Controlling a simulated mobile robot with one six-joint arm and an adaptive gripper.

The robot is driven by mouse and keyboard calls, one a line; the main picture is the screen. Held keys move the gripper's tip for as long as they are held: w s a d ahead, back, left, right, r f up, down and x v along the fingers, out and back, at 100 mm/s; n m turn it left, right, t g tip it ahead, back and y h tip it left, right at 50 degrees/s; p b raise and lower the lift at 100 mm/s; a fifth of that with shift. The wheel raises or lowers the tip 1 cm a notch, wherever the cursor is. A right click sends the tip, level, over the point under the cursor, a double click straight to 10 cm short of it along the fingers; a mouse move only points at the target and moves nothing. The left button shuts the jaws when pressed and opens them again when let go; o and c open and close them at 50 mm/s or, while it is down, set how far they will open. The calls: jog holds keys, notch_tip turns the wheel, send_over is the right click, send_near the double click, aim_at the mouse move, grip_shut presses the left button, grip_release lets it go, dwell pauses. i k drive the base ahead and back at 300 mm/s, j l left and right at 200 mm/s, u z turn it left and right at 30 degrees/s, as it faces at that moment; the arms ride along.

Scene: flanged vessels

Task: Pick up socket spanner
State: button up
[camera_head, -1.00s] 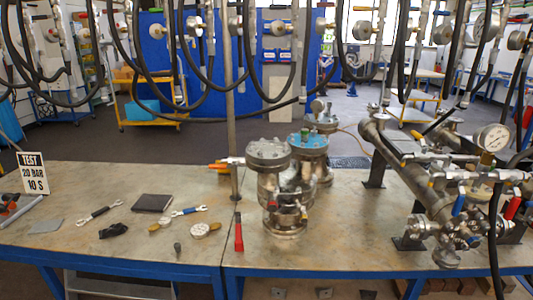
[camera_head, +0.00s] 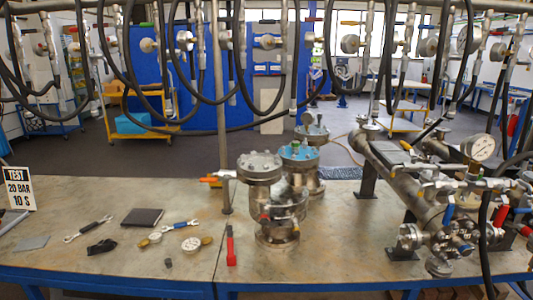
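I cannot tell for sure which tool is the socket spanner. A red-handled tool (camera_head: 230,246) lies upright in the picture near the table's front edge, left of the flanged vessel. A dark double-ended spanner (camera_head: 88,229) with bright ends lies at the left. A blue-handled spanner (camera_head: 178,226) lies near the middle of the left table. A small dark piece (camera_head: 168,263), too small to identify, is near the front edge. My gripper is not in view.
The workbench (camera_head: 130,262) also holds a dark flat pad (camera_head: 143,217), a black bundle (camera_head: 102,247), round gauges (camera_head: 191,244) and a test sign (camera_head: 18,189). A flanged vessel (camera_head: 262,200) and piping (camera_head: 425,200) stand to the right. A post (camera_head: 223,130) and hanging hoses (camera_head: 239,80) stand behind.

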aim_at(231, 261)
jog(key=i+j+z, duration=0.1)
jog(key=j, duration=0.35)
jog(key=i+j, duration=0.3)
jog(key=j, duration=0.15)
jog(key=i+j+z, duration=0.15)
jog(key=j, duration=0.3)
jog(key=i+j+z, duration=0.1)
jog(key=j, duration=0.35)
jog(key=i+j, duration=0.25)
jog(key=j, duration=0.25)
jog(key=i+j+z, duration=0.15)
jog(key=j, duration=0.35)
jog(key=i+j+z, duration=0.1)
jog(key=j, duration=0.4)
jog(key=i+j, duration=0.15)
jog(key=j, duration=0.35)
jog(key=i, duration=0.4)
jog(key=z, duration=0.05)
